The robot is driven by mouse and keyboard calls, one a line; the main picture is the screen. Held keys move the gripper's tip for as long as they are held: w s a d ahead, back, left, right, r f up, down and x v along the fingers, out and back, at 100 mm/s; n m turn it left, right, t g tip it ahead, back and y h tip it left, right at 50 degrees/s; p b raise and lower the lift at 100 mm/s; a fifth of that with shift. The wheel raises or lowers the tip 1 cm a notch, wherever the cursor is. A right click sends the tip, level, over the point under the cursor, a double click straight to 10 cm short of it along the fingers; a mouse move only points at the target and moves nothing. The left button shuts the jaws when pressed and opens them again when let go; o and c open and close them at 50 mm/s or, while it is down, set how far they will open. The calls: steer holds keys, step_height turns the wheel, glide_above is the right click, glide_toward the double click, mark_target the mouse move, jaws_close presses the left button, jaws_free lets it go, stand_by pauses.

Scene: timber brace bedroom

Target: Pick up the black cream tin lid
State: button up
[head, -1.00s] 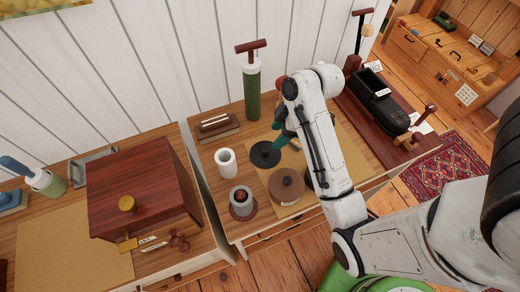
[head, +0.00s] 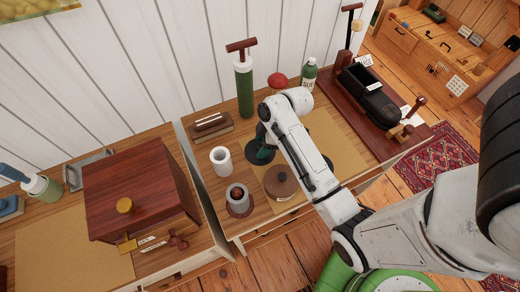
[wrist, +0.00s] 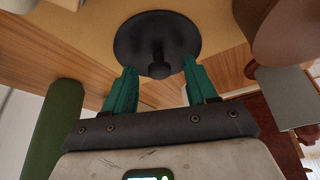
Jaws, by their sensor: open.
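The black lid (wrist: 157,30), a round dark disc with a small knob, lies on the worktop in the wrist view. In the head view it (head: 252,158) is partly hidden by my gripper (head: 263,148). My gripper's teal fingers (wrist: 157,75) are open, one on each side of the knob's end in the picture. They look empty, and I cannot tell whether they touch the lid.
A brown lidded tin (head: 281,182) stands close to the right of the lid. A white cup (head: 221,161) stands to its left, and a grey pot (head: 238,197) in front. Behind are a tall green cylinder (head: 244,88) and a wooden block (head: 210,127).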

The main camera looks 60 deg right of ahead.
jaws_close()
stand_by(0.3)
steer(key=shift+r, duration=0.2)
